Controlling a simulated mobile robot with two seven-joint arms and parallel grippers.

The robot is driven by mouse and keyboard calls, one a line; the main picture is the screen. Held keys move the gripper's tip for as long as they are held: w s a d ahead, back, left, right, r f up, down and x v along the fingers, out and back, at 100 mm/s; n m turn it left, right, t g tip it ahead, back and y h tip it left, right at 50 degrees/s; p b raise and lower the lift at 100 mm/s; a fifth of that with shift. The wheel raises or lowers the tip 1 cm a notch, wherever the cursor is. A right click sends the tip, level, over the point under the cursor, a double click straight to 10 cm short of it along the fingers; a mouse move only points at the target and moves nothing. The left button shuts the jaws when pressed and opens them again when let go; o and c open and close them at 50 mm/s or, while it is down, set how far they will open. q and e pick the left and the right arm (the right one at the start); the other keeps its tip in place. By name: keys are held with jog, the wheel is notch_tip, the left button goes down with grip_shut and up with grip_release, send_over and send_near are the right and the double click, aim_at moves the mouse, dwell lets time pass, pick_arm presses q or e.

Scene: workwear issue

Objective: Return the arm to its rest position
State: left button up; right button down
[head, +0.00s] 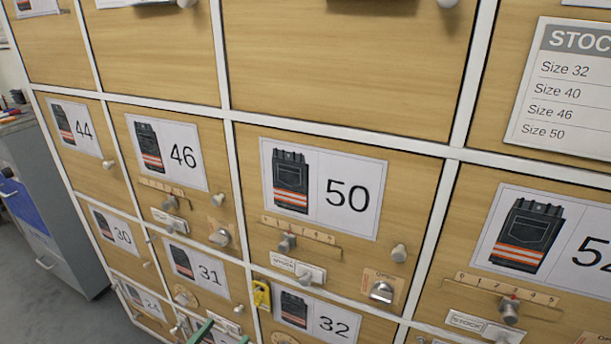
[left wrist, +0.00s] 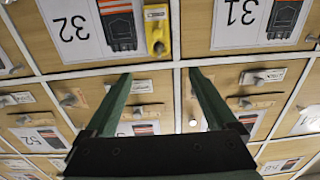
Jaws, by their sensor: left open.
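My left gripper (head: 223,335) shows only as green fingertips at the bottom edge of the head view, in front of the lower lockers between labels 31 and 32. In the left wrist view its two green fingers (left wrist: 160,78) are spread apart with nothing between them. The locker fronts lie beyond the fingertips; whether they touch cannot be told. The rest of the left arm is out of the head view. My right gripper is in neither view.
Wooden locker doors with knobs fill the view, including door 50 (head: 330,185) and door 46 (head: 182,156). A stock list (head: 570,90) is at upper right. A grey cabinet (head: 52,215) stands left, beside open floor.

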pick_arm(q)
jog(key=s+d+f+g+y, duration=0.3)
jog(key=s+d+f+g, duration=0.2)
jog(key=s, duration=0.4)
jog(key=s+a+r+n+g+p, duration=0.1)
jog(key=s+r+p, duration=0.5)
jog(key=p, duration=1.4)
notch_tip(320, 180, up, 3)
jog(key=shift+a+f+n+g, duration=0.1)
jog(key=shift+a+n+g, duration=0.3)
jog(key=shift+a+g, duration=0.35)
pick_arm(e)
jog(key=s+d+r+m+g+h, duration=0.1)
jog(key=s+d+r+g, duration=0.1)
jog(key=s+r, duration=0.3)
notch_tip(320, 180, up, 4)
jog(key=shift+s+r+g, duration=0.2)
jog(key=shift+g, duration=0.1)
pick_arm(q)
jog(key=shift+d, duration=0.1)
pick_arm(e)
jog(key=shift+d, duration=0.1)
